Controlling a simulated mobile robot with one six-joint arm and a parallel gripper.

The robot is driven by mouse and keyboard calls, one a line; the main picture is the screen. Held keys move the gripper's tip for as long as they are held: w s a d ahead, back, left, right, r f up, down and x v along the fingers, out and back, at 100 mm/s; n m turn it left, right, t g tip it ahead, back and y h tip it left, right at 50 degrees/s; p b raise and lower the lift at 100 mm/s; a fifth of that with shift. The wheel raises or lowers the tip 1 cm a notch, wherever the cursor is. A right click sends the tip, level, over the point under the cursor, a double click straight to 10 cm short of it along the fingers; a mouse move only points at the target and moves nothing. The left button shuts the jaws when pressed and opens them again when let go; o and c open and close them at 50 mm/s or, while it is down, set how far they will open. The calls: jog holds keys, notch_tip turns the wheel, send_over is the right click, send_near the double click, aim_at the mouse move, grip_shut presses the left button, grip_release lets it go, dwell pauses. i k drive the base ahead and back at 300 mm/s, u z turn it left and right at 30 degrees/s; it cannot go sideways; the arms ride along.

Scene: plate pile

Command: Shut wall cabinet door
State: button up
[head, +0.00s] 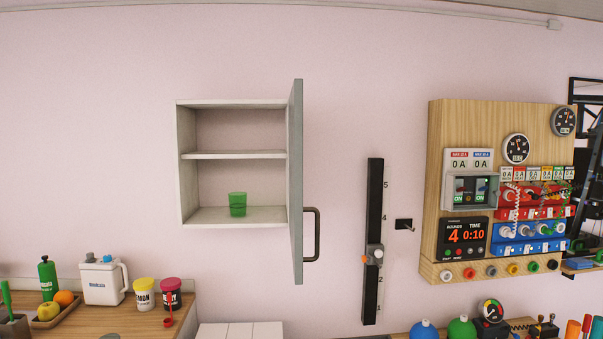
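The wall cabinet (180,165) hangs on the pink wall, left of the middle in the head view. It is a pale grey box with one shelf (235,155). Its grey door (297,180) is hinged on the right side and stands wide open, seen nearly edge-on and sticking out from the wall. A dark bar handle (316,235) is on the door's right-facing side, near the lower end. A green cup (237,205) stands upright on the cabinet floor. My gripper is not in view.
A black vertical slider rail (373,200) and a small wall hook (405,225) are right of the door. A wooden panel (437,130) with gauges and plugs hangs further right. Below left, a counter (185,315) holds a jug (103,280) and jars. The space before the cabinet looks clear.

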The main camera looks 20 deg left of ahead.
aim_at(296, 209)
jog(key=i, duration=1.5)
jog(key=u, duration=4.85)
jog(key=i, duration=0.15)
jog(key=z, duration=2.45)
